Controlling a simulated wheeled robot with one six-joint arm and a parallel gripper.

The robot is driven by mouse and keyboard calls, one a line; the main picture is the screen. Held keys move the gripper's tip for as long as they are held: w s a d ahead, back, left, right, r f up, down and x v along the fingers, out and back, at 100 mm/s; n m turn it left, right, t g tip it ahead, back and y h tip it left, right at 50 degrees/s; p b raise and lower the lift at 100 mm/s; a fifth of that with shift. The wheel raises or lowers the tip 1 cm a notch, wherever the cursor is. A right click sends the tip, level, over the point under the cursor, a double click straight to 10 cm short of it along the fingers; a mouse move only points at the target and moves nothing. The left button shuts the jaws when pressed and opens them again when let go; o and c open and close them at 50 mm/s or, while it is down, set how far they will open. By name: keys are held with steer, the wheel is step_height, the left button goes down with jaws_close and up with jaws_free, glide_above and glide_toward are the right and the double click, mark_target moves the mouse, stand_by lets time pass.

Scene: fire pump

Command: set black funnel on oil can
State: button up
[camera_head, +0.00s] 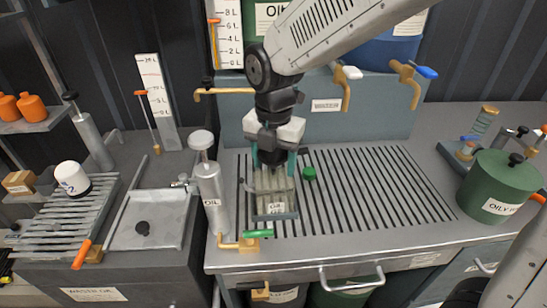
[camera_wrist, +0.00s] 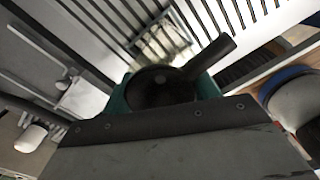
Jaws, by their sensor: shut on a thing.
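My gripper (camera_head: 273,158) has teal fingers and is shut on the black funnel (camera_head: 270,157). In the wrist view the funnel (camera_wrist: 160,88) shows its round dark bowl between the teal fingers, with its spout pointing up and right. A pale box shape, probably this can (camera_wrist: 165,38), shows beyond the funnel in the wrist view. The funnel appears above the can; contact cannot be told.
Brass taps (camera_head: 345,88) jut from the back panel. A green pot (camera_head: 500,187) stands far right. The grate's right part is clear.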

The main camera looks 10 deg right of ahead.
steer(key=shift+f, duration=0.25)
steer(key=o, duration=0.7)
steer(key=shift+r, duration=0.1)
steer(key=shift+r, duration=5.4)
